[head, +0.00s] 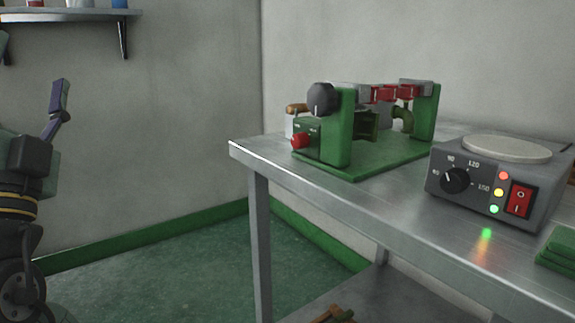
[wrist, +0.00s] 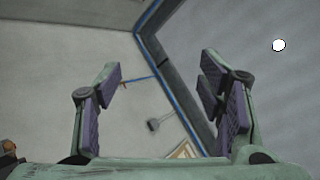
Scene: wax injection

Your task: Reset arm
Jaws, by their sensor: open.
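My gripper (head: 58,112) is at the far left edge of the head view, raised in the air with its fingers pointing up. Only part of it and the arm below it show there. In the wrist view my gripper (wrist: 165,95) has its two purple-padded fingers wide apart. Nothing is between them. Behind them the wrist view shows walls, a blue line along an edge and a bright round spot. My gripper is well clear of the table (head: 262,158).
A green wax injector (head: 338,135) with a black knob and red parts stands on the metal table. A grey hot plate (head: 470,178) with lit lamps is to its right. Green blocks (head: 562,247) lie at the right edge. A shelf (head: 60,15) hangs upper left. The floor between is clear.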

